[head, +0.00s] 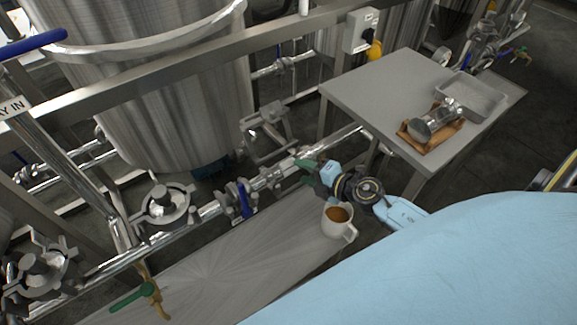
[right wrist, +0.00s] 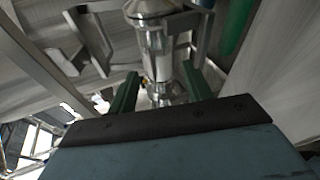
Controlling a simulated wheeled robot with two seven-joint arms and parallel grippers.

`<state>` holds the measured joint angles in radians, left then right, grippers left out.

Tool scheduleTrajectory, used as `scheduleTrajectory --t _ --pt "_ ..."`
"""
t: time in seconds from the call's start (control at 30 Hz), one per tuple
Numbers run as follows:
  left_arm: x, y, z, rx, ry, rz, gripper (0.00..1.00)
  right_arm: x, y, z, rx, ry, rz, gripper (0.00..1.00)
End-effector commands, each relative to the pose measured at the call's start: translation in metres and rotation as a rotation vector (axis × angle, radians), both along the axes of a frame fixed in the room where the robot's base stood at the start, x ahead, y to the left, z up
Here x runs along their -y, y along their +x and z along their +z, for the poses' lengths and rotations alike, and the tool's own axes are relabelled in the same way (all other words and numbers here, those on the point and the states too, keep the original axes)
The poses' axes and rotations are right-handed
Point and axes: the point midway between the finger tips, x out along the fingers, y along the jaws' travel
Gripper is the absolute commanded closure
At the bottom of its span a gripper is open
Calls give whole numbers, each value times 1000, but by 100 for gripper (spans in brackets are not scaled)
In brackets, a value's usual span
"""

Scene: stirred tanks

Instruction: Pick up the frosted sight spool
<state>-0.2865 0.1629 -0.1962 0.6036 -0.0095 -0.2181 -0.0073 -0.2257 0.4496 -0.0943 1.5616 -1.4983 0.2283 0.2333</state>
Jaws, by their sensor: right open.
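The frosted sight spool (right wrist: 158,62) shows in the right wrist view as a pale, cloudy glass cylinder with shiny metal ends. It lies straight ahead of my right gripper (right wrist: 160,84), whose two green fingers are apart, one on each side of its near end. I cannot tell whether they touch it. In the head view my right gripper (head: 305,172) reaches in from the right to the steel pipe line, and its fingers partly hide the spool, which is hard to make out there. My left gripper is not in view.
A mug of brown drink (head: 338,228) stands on the steel bench (head: 235,262) just below my right gripper. A large tank (head: 150,100) stands behind the pipes.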

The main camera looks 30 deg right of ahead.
Motion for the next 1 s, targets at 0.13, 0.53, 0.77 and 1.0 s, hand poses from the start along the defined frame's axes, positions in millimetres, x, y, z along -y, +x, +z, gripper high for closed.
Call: scheduleTrajectory --t 0.13,0.53,0.77,1.0 --pt "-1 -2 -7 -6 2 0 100 -9 22 -7 4 1 0 50" --pt "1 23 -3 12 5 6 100 -15 43 -15 0 1 -1 50" --pt "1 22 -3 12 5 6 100 -15 43 -14 1 0 -1 67" --pt "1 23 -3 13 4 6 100 -15 43 -13 3 -1 -1 92"
